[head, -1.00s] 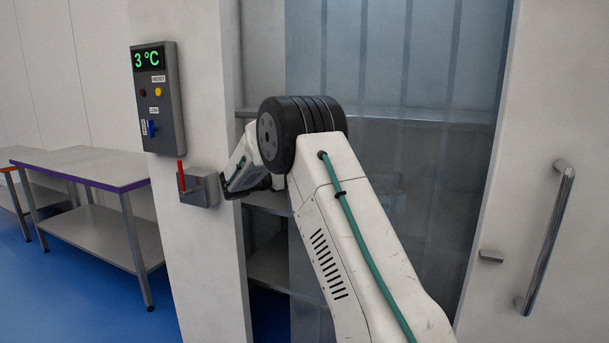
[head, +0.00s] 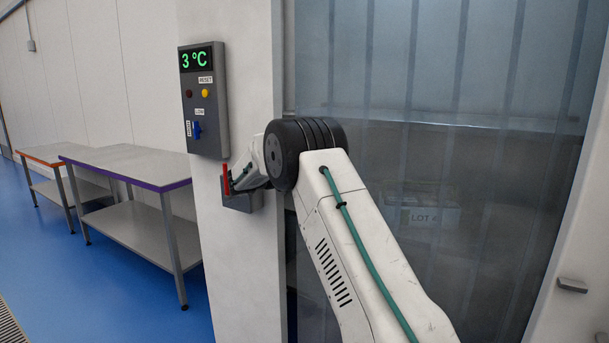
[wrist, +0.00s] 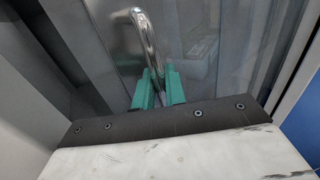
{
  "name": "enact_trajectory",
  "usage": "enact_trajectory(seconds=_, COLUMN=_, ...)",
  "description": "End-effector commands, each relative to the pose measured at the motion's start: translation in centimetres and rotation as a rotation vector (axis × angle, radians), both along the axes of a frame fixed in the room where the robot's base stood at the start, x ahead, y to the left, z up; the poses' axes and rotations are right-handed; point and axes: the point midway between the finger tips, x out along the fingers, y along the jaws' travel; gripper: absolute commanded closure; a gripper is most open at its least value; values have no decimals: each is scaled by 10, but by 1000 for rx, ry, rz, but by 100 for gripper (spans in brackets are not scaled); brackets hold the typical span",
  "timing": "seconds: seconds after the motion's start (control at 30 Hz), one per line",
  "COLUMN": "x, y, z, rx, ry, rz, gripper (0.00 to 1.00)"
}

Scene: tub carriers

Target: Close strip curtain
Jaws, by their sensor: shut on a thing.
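The strip curtain (head: 400,80) hangs as translucent grey strips across the doorway and reaches close to the left jamb. In the wrist view the curtain (wrist: 245,50) hangs behind a curved chrome bar (wrist: 143,35). My gripper (wrist: 158,86) has green fingers, shut on this chrome bar. In the head view my gripper is mostly hidden by my arm, close to the left jamb. Which part of the curtain the bar joins is not clear.
A control panel (head: 204,100) reading 3 °C is on the wall, above a grey box with a red lever (head: 226,180) close to my wrist. Benches (head: 125,165) stand left. A LOT-labelled box (head: 425,215) shows dimly behind the strips.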

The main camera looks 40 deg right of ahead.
Motion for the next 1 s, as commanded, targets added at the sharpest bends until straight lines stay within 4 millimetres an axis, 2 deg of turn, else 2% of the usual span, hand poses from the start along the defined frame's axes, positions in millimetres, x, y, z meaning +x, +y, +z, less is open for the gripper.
enact_trajectory(seconds=0.13, x=0, y=1, z=-1, rx=0, ry=1, rz=2, gripper=100)
enact_trajectory(seconds=0.17, x=1, y=1, z=-1, rx=0, ry=1, rz=2, gripper=79)
enact_trajectory(seconds=0.2, x=1, y=1, z=-1, rx=0, ry=1, rz=2, gripper=70)
enact_trajectory(seconds=0.57, x=2, y=7, z=0, rx=-1, ry=0, rz=4, gripper=70)
enact_trajectory(seconds=0.9, x=12, y=60, z=-1, rx=-1, ry=0, rz=5, gripper=70)
enact_trajectory(seconds=1.0, x=14, y=71, z=-1, rx=-1, ry=1, rz=4, gripper=70)
